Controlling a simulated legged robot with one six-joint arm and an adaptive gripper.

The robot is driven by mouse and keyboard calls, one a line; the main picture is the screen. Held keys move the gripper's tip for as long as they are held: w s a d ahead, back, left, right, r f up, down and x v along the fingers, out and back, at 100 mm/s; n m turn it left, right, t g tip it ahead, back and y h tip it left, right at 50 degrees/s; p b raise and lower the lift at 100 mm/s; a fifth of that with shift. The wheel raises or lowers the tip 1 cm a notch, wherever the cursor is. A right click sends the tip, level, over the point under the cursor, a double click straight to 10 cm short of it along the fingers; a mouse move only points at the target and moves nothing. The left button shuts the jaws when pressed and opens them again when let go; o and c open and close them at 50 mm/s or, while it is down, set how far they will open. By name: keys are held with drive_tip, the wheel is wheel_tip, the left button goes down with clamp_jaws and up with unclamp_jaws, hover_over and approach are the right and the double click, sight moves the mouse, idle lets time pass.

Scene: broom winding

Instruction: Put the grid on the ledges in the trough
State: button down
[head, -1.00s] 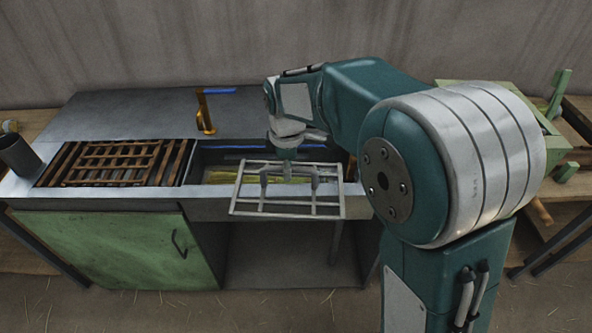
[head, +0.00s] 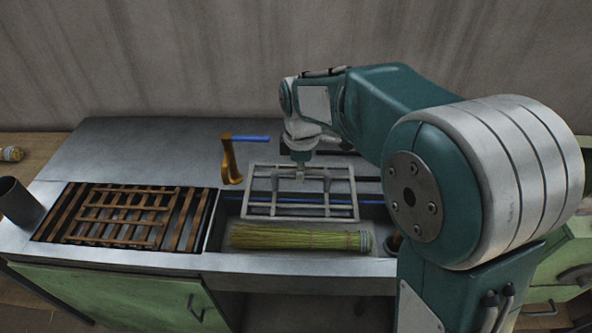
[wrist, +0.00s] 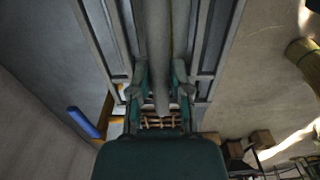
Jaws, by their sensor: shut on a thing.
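My gripper (head: 299,177) is shut on the grey metal grid (head: 300,217), holding it by a bar near its middle. The grid is roughly level and appears above the back part of the trough (head: 229,211). In the wrist view my fingers (wrist: 160,88) close on the central bar, and the long bars of the grid (wrist: 101,40) run up the picture. A green straw bundle (head: 290,238) with a grey bound end lies in the front of the trough. A blue strip (head: 372,198) shows behind and beside the grid. I cannot clearly make out the ledges.
A brown slatted rack (head: 120,214) fills the opening left of the trough. A brass tap (head: 230,168) with a blue handle stands just behind and left of the grid. A dark cylinder (head: 18,200) stands at the far left. The counter behind is largely clear.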

sight(301, 189)
drive_tip(key=shift+d+f, duration=0.25)
drive_tip(key=shift+f, duration=0.1)
drive_tip(key=shift+a+f, duration=0.25)
drive_tip(key=shift+f, duration=0.6)
drive_tip(key=shift+a+f, duration=0.2)
drive_tip(key=shift+f, duration=0.65)
drive_tip(key=shift+d+f, duration=0.15)
drive_tip(key=shift+f, duration=0.5)
drive_tip(key=shift+d+f, duration=0.15)
drive_tip(key=shift+f, duration=0.45)
drive_tip(key=shift+a+f, duration=0.15)
drive_tip(key=shift+f, duration=5.85)
drive_tip(key=shift+c, duration=2.4)
unclamp_jaws()
drive_tip(key=shift+s+f, duration=0.1)
